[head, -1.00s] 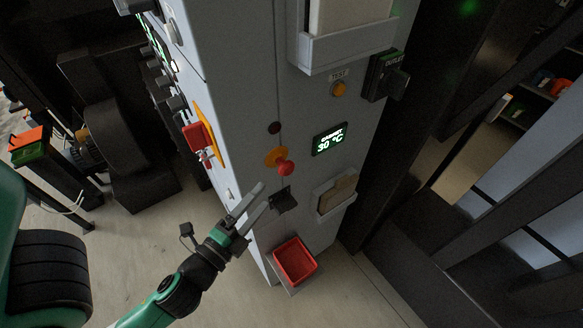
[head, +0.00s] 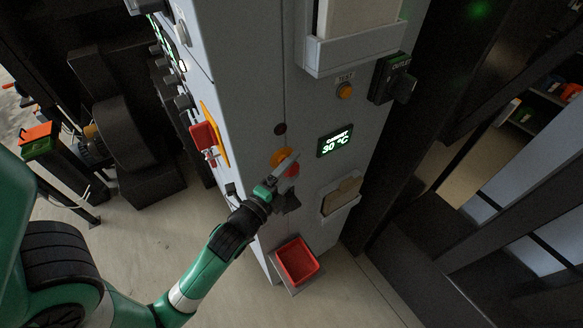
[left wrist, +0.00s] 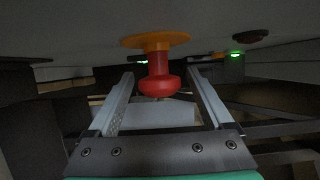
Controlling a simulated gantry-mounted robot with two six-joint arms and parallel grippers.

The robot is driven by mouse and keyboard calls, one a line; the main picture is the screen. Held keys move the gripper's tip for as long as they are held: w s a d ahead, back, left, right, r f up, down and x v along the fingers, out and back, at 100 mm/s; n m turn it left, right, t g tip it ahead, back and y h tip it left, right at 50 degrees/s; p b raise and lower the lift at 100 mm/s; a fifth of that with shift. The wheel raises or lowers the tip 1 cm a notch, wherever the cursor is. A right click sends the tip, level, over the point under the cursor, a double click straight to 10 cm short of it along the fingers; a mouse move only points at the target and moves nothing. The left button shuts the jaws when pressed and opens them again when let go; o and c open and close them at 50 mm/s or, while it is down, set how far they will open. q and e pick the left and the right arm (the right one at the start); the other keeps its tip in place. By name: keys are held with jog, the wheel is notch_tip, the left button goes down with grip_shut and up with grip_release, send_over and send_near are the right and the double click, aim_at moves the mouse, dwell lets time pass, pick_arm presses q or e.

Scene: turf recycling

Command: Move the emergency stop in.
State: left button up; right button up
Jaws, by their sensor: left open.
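The emergency stop is a red mushroom button (left wrist: 159,83) on a yellow round base (left wrist: 155,41), fixed to the grey cabinet face. In the head view the red button (head: 292,169) is partly hidden by my left gripper (head: 285,165), and its yellow base (head: 281,156) shows behind. My left gripper is open. In the left wrist view its two fingers (left wrist: 160,92) stand on either side of the red button, with a gap visible on both sides. The button stands out from its base on a red stem. My right gripper is not in view.
A lit temperature display (head: 335,141), an amber test button (head: 344,90) and a black outlet switch (head: 392,79) are on the same cabinet face. A red bin (head: 296,262) sits below. A red and yellow switch (head: 206,136) is on the cabinet's left side.

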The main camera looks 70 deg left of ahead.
pick_arm(q)
jog(key=shift+c, duration=0.2)
grip_shut()
